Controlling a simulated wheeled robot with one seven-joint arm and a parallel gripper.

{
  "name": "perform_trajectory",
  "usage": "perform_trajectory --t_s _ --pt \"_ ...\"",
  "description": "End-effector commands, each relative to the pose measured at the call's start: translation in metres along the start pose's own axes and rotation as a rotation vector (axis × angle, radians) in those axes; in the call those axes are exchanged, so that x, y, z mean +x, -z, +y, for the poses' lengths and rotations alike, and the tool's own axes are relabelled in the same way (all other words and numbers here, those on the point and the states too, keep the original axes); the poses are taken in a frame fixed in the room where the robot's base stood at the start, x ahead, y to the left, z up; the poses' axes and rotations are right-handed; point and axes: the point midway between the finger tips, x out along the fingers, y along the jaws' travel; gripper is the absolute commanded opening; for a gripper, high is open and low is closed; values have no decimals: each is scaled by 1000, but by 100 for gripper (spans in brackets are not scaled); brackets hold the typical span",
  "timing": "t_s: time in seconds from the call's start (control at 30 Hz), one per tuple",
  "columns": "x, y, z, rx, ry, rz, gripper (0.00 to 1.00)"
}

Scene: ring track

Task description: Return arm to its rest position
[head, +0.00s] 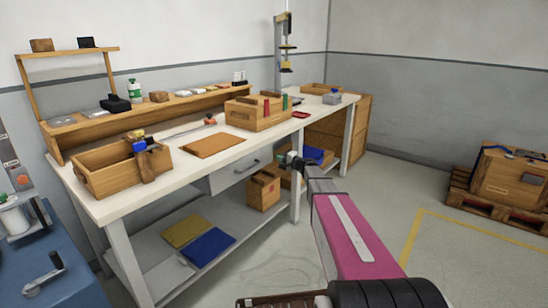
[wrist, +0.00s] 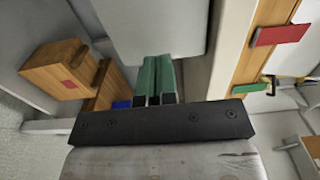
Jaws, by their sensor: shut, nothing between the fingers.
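My gripper (wrist: 155,82) shows in the wrist view as two green fingers side by side, shut with nothing between them. In the head view my pink arm reaches forward from the bottom right. Its far end, with my gripper (head: 291,159), is small there and sits by the front of the workbench (head: 128,202), near a bench leg. The gripper appears apart from the things around it, though the gap to the bench is hard to judge.
A wooden box (head: 257,118) with red and green tabs and an open crate (head: 104,180) stand on the bench. Wooden boxes (head: 263,191) sit on its lower shelf. A crate (head: 510,178) on a pallet stands at right. The floor between is clear.

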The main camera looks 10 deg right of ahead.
Motion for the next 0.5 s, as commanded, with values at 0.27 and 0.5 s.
perform_trajectory --t_s 0.27,0.5 --pt "-60 -2 0 -1 -2 2 0" --pt "-84 -1 0 -1 -2 1 0"
